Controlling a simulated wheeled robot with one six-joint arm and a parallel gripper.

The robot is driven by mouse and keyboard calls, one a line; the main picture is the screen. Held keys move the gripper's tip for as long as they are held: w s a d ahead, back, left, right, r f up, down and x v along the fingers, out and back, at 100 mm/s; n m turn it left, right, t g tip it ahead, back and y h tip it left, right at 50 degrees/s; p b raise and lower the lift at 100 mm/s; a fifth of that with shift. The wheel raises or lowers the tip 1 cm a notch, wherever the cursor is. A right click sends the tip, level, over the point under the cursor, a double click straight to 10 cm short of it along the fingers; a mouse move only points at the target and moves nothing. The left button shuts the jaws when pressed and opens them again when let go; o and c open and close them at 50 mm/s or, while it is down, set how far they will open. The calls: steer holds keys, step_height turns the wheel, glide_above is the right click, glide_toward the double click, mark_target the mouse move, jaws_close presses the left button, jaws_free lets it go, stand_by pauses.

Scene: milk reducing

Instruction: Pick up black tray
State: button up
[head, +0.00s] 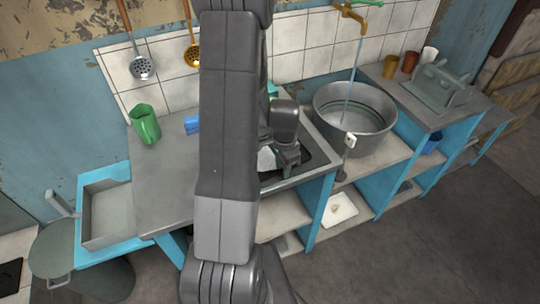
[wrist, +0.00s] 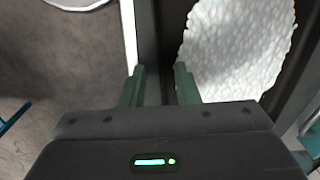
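The black tray (head: 322,158) lies on the grey counter near its front edge, mostly hidden behind my arm in the head view. In the wrist view its dark rim (wrist: 150,30) runs between and beyond my fingers. A white bumpy mass (wrist: 238,45) lies in the tray, to the right of the rim; a bit of white also shows beside my gripper in the head view. My gripper (wrist: 160,82) is at the tray's edge, its two green fingers apart with the dark rim between them. I cannot see whether they touch it.
A large metal basin (head: 355,118) stands right of the tray under a tap. A green mug (head: 145,124) and a blue item (head: 192,124) are on the counter to the left. Open floor lies in front.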

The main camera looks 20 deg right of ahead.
jaws_close()
stand_by(1.4)
